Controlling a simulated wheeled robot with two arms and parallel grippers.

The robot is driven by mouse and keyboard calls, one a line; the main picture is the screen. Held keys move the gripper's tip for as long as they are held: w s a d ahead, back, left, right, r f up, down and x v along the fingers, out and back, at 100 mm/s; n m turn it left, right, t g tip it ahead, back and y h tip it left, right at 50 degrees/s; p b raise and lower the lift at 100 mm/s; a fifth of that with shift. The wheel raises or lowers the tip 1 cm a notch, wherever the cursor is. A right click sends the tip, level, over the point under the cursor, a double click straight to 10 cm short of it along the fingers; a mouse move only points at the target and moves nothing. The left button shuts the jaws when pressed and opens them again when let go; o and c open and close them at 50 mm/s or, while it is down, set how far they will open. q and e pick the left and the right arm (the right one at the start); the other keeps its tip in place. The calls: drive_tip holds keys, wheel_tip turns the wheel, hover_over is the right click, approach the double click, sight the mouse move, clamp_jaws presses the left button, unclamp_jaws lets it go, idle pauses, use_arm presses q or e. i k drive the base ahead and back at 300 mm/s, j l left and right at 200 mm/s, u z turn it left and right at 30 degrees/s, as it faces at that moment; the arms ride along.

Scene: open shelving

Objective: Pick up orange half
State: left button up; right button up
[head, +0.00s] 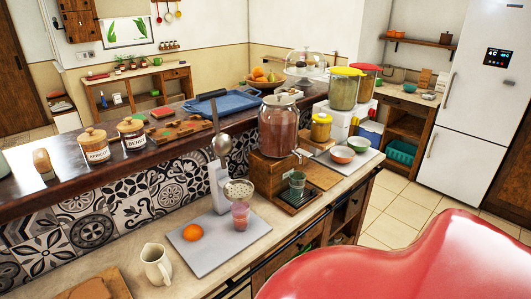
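The orange half (193,232) lies on a grey board (198,261) on the lower counter, near the board's left side. It looks round and orange; I cannot make out its cut face. A pinkish cup (240,216) stands to its right on the same board, under a perforated metal disc (239,191). Neither of my grippers is in view.
A cream jug (156,264) stands left of the board. A metal stand (217,185) rises behind it, and a wooden dispenser base (271,172) is to the right. The raised dark shelf behind holds jars and a blue tray (228,102). A large glossy red shape fills the lower right.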

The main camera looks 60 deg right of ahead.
sight(192, 232)
drive_tip(key=z, duration=1.25)
